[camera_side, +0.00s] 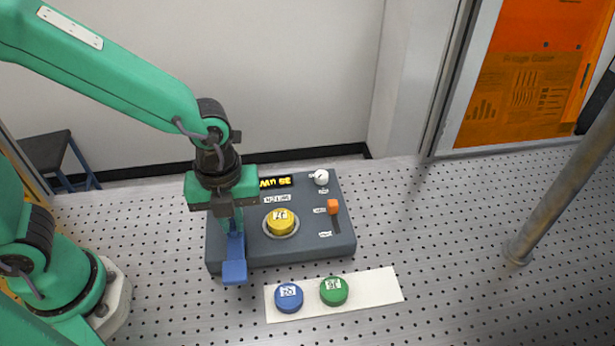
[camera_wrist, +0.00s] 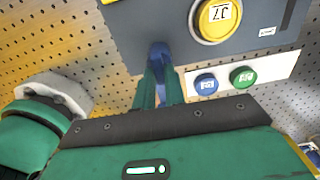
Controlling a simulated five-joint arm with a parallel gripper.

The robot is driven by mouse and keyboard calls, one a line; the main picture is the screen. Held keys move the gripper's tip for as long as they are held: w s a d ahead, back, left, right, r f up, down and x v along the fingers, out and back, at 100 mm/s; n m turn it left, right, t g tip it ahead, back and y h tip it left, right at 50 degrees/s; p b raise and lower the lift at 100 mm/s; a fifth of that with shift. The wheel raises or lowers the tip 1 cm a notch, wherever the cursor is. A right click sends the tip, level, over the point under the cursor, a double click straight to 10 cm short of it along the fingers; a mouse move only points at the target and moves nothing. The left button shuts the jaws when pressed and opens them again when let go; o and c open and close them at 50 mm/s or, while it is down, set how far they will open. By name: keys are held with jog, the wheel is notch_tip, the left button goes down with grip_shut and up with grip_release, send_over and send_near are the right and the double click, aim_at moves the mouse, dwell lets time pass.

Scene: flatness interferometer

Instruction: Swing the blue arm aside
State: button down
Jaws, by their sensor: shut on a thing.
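The blue arm (camera_side: 234,262) is on the left part of the dark grey instrument box (camera_side: 322,247). Its flat end reaches over the box's front edge. My gripper (camera_side: 234,232) points down at the blue arm and is shut on its upright part. In the wrist view the blue arm (camera_wrist: 160,55) shows between and beyond the green fingers of my gripper (camera_wrist: 158,88). The fingers hide part of it. A yellow round piece (camera_side: 281,221) sits in a ring on the box, right of the blue arm.
An orange slider (camera_side: 333,206) and a white knob (camera_side: 321,177) are on the box's right side. A white strip (camera_side: 375,290) in front holds a blue disc (camera_side: 289,297) and a green disc (camera_side: 334,290). A metal post (camera_side: 560,180) stands at right.

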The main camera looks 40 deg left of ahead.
jog(key=shift+r, duration=0.1)
dwell(0.3)
jog(key=c, duration=1.5)
grip_release()
jog(key=shift+o, duration=0.2)
jog(key=shift+r, duration=3.9)
